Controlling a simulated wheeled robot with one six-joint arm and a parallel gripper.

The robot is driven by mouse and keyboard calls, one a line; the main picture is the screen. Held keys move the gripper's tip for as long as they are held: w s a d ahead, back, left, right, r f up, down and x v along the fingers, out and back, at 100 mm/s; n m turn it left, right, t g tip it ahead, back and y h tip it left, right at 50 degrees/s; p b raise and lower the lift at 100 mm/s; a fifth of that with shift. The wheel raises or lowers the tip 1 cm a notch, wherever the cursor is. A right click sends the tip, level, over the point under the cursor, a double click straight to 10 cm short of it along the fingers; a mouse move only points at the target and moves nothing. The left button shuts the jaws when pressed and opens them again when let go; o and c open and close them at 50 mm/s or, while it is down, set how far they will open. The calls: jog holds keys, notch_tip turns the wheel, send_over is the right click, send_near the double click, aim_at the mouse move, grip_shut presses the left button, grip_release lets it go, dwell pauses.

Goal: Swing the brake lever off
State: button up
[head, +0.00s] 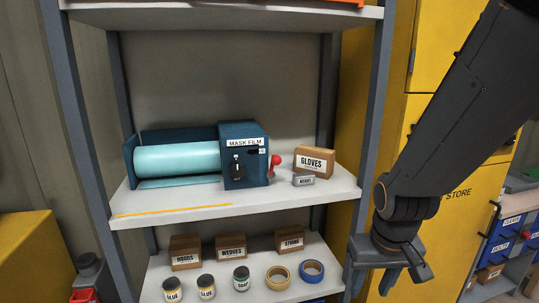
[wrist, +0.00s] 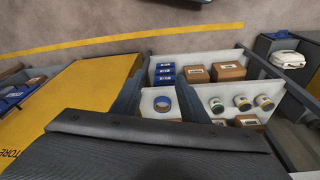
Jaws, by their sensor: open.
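A blue film dispenser (head: 245,175) labelled MASK FILM stands on the middle shelf in the head view, with a pale teal roll (head: 177,158) on its left. A small red-knobbed lever (head: 274,161) sticks out at the right side of its housing; it looks like the brake lever, and its pivot is hidden. A black knob or handle (head: 236,168) is on the housing's front face. My gripper (head: 392,280) is open and empty, pointing down, below and right of the lever, well apart from it, beside the right shelf post. The wrist view does not show the dispenser.
A GLOVES box (head: 315,162) and a small grey box (head: 303,180) stand close right of the lever. The right shelf post (head: 374,110) lies between my gripper and the dispenser. The lower shelf holds boxes, jars and tape rolls (head: 312,270). A yellow cabinet (head: 425,60) stands right.

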jog(key=w+r+n+t+p, duration=0.15)
jog(key=w+r+t, duration=0.3)
jog(key=w, duration=0.45)
jog(key=n+t+y, duration=0.6)
jog(key=t+y, duration=0.1)
jog(key=y, duration=0.4)
send_near(279, 163)
jog(key=x, duration=0.4)
jog(key=shift+w+y, duration=0.15)
jog(key=shift+y, duration=0.15)
jog(key=shift+p+x, duration=1)
jog(key=shift+x, duration=2.6)
grip_shut()
